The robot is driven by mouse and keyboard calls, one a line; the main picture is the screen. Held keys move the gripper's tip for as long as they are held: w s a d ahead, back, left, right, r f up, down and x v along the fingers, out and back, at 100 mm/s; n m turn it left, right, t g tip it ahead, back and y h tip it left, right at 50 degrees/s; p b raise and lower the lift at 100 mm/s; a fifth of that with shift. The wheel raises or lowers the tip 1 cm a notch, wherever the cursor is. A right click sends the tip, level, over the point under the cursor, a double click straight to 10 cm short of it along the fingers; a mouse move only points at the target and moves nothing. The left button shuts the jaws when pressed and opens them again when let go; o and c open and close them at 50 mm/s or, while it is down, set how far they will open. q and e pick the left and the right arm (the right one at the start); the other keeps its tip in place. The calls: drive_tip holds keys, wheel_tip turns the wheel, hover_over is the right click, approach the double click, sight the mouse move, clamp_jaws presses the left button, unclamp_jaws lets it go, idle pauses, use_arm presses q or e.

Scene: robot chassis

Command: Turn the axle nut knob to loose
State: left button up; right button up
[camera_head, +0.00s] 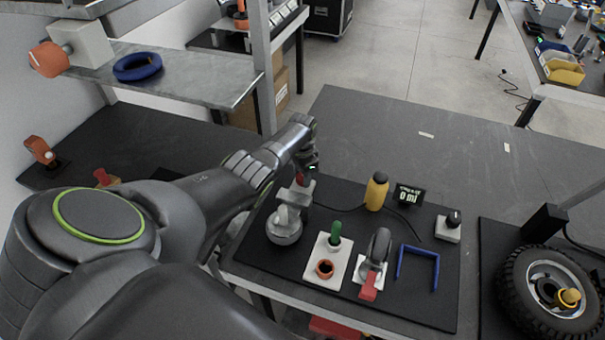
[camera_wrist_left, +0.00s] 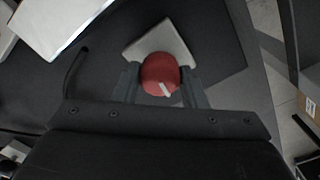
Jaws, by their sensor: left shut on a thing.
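A red round knob (camera_wrist_left: 160,74) with a white pointer mark sits on a pale grey block (camera_wrist_left: 162,42) in the left wrist view. The pointer slants toward the lower right. My left gripper (camera_wrist_left: 161,84) has a finger on each side of the knob and is shut on it. In the head view my left gripper (camera_head: 304,176) reaches down at the back left of the black mat, and only a bit of red shows under it. No label on the knob is readable. My right gripper is out of view.
On the black mat (camera_head: 400,300) stand a grey round fixture (camera_head: 284,226), a green-handled block (camera_head: 334,234), a red-tipped caster (camera_head: 378,250), a blue U-shaped piece (camera_head: 436,268), a yellow bottle (camera_head: 376,191) and a display (camera_head: 408,196). A wheel (camera_head: 515,283) with a yellow hub knob (camera_head: 568,297) is at right.

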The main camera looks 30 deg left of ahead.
sight(302, 176)
use_arm(q)
drive_tip(key=shift+a+r+n, duration=0.1)
drive_tip(key=shift+n, duration=0.4)
drive_tip(key=o, duration=1)
drive_tip(key=shift+r+p, duration=0.3)
drive_tip(key=shift+r, duration=0.1)
wheel_tip(302, 176, up, 5)
drive_tip(key=shift+f+p, duration=0.1)
drive_tip(key=shift+p, duration=0.5)
wheel_tip(302, 176, up, 12)
drive_tip(key=shift+f+b, duration=0.1)
drive_tip(key=shift+b, duration=0.6)
drive_tip(key=shift+f, duration=0.15)
